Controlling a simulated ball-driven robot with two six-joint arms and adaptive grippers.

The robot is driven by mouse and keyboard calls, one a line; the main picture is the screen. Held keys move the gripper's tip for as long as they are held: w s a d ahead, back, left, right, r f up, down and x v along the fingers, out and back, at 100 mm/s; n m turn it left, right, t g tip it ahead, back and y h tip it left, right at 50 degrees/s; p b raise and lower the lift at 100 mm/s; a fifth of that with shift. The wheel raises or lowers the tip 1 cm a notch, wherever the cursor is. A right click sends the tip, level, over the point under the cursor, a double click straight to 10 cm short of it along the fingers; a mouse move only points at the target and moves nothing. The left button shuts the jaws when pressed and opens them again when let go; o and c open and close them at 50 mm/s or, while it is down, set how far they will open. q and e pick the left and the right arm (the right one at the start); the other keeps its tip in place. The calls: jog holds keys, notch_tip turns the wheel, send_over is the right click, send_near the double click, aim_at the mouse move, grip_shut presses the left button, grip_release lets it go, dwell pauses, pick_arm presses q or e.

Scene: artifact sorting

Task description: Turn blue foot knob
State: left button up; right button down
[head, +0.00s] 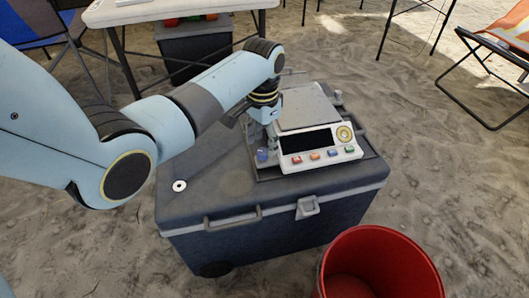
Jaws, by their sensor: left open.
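The blue foot knob (262,155) is small and sits at the front left corner of a white scale (318,146). The scale has a grey plate, a dark display and several coloured buttons, and stands on a dark cooler box (200,205). My left arm reaches in from the left and bends down behind the knob. My left gripper (250,122) is open at the left side of the scale, just above and behind the blue knob. Its fingertips are small and partly hidden, so I cannot tell whether they touch anything. My right gripper is not in view.
A small white ring (179,186) lies on the lid at the left. A red bucket (380,262) stands on the sand at the front right. A white table (150,10) and a folding chair (500,45) stand behind.

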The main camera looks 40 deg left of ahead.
aim_at(263, 151)
pick_arm(q)
jog(key=shift+f+b, duration=0.5)
jog(key=shift+f, duration=1.05)
jog(key=shift+c, duration=0.4)
grip_shut()
jog(key=shift+r, duration=0.1)
